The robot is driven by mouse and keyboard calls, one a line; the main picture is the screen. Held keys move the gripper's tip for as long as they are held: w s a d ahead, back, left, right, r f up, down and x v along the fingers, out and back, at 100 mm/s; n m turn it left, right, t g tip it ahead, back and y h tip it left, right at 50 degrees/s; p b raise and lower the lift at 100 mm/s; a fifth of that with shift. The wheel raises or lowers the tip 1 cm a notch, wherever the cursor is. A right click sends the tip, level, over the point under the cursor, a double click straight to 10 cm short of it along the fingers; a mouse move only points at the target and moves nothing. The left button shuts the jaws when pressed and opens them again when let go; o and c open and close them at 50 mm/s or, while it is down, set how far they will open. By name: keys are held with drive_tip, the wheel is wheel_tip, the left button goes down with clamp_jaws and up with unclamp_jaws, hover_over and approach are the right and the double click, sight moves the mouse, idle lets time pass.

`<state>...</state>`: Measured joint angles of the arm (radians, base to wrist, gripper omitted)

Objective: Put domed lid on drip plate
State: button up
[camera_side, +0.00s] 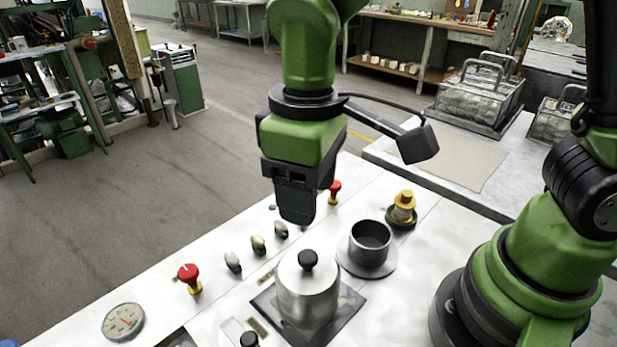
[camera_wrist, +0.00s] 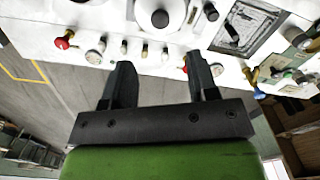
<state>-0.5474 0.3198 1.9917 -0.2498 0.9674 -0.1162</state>
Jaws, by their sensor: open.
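The domed lid (camera_side: 296,264), pale metal with a black knob, sits on top of a metal pot. Its knob (camera_wrist: 160,18) shows at the top of the wrist view. The pot stands on a dark square plate (camera_side: 345,309). I cannot tell for sure which plate is the drip plate. My gripper (camera_side: 297,212) points down above the panel, on the knob side of the lid and apart from it. In the wrist view its two fingers (camera_wrist: 160,80) are spread and empty.
Red knobs (camera_side: 188,272) and (camera_side: 335,187) flank several small metal knobs (camera_side: 258,245) below my gripper. A brass fitting (camera_side: 404,203) stands behind the cup. A gauge (camera_side: 123,321) lies at the front left. Wire baskets (camera_side: 480,95) stand at the back right.

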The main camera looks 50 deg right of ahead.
drive_tip(key=s+d+r+m+t+y, duration=0.2)
drive_tip(key=s+d+r+m+t, duration=0.5)
drive_tip(key=d+r, duration=0.4)
drive_tip(key=shift+s+d+m, duration=0.2)
drive_tip(key=shift+s+m, duration=0.6)
drive_tip(key=shift+s, duration=0.05)
